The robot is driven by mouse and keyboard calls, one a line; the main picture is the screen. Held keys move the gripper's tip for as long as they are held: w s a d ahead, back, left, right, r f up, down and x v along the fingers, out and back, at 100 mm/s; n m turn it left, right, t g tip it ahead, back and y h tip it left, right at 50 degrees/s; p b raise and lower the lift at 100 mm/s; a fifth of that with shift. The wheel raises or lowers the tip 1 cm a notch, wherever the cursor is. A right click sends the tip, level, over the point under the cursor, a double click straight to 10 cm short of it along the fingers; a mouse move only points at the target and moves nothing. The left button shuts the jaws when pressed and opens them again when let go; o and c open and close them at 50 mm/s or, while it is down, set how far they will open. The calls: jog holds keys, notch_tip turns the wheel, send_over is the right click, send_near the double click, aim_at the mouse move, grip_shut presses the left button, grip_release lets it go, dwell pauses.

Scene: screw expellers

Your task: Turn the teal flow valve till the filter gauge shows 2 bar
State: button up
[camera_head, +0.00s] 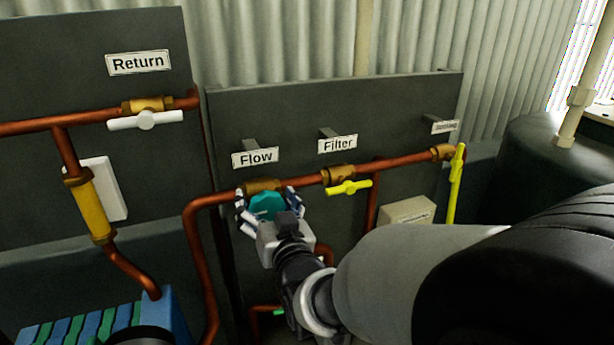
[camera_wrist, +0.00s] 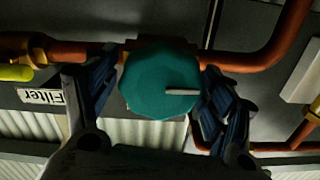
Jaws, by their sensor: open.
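The teal flow valve (camera_head: 267,206) is a faceted knob on the copper pipe below the "Flow" label (camera_head: 255,157). In the wrist view the teal knob (camera_wrist: 158,82) fills the middle, with a pale pointer line on its face towards the right. My gripper (camera_head: 270,212) is open, with one finger on each side of the knob. In the wrist view my gripper (camera_wrist: 160,95) shows dark fingers left and right of the knob; I cannot tell whether they touch it. No filter gauge reading is visible in either view.
A yellow lever valve (camera_head: 349,187) sits under the "Filter" label (camera_head: 338,144), right of the knob. Another yellow handle (camera_head: 456,185) stands further right. A white lever (camera_head: 145,120) is under the "Return" label (camera_head: 138,62). Copper pipes run close around the knob.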

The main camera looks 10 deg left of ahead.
aim_at(272, 209)
dwell(0.3)
jog(key=v, duration=0.7)
jog(key=shift+s+d, duration=0.15)
jog(key=shift+s, duration=0.15)
jog(key=shift+w+d, duration=0.15)
jog(key=shift+d, duration=0.1)
jog(key=s+d+f+m+g+h, duration=0.1)
jog(key=s+d+g+h, duration=0.1)
jog(key=d, duration=0.4)
jog(key=s+d+f+m+g+h, duration=0.1)
jog(key=d+f+h, duration=0.15)
jog(key=d, duration=0.35)
jog(key=s+d+f+g+h, duration=0.1)
jog(key=s+d+g+h, duration=0.1)
jog(key=d, duration=0.3)
jog(key=s+d+f+m+g+h, duration=0.1)
jog(key=s+d+g, duration=0.1)
jog(key=s+d, duration=0.3)
jog(key=s+d+f+m+g+h, duration=0.1)
jog(key=s+d, duration=0.4)
jog(key=s, duration=0.6)
jog(key=g+h, duration=0.1)
jog(key=g, duration=0.1)
jog(key=shift+s+f+g, duration=0.25)
jog(key=shift+s+g, duration=0.05)
jog(key=shift+s, duration=0.1)
